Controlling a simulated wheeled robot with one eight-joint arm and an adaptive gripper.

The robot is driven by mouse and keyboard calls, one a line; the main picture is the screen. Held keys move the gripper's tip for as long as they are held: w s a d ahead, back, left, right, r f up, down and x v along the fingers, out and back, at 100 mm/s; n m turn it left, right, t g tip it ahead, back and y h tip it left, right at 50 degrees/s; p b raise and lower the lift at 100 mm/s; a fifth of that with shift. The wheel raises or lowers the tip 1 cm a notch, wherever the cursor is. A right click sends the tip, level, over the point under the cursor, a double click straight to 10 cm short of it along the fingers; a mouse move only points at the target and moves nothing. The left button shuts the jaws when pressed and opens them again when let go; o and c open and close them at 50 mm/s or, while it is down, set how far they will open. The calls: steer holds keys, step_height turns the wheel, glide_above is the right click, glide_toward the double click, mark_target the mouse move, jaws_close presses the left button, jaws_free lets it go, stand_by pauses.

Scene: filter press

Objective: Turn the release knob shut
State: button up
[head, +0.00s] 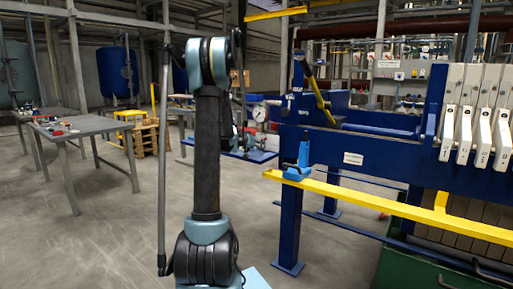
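My arm (207,150) stands upright left of centre in the head view and bends over at the top. Its far end comes down behind it, and my gripper (243,140) shows only as a small dark shape there, partly hidden by the arm. I cannot see whether its fingers are open. Behind it is a blue bench top (256,156) with small fittings, a round gauge (260,113) and some red parts. The release knob cannot be made out clearly; it may be among these small parts or hidden by my arm.
The blue press frame (375,152) with a yellow rail (400,208) and white plate handles (480,135) fills the right. A grey table (85,126) with small items stands at the left. Wooden pallets (147,136) lie behind it. The floor between is clear.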

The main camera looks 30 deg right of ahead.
steer(key=c, duration=1.1)
steer(key=shift+w+n, duration=0.1)
steer(key=shift+n, duration=0.2)
steer(key=shift+w+n+g+h, duration=0.15)
steer(key=shift+n+g+h, duration=0.15)
steer(key=shift+n+g, duration=0.55)
steer(key=shift+o, duration=0.2)
steer(key=shift+w+a+n+g+h, duration=0.1)
steer(key=shift+n+g+h, duration=0.45)
steer(key=shift+n, duration=0.9)
steer(key=shift+g, duration=0.3)
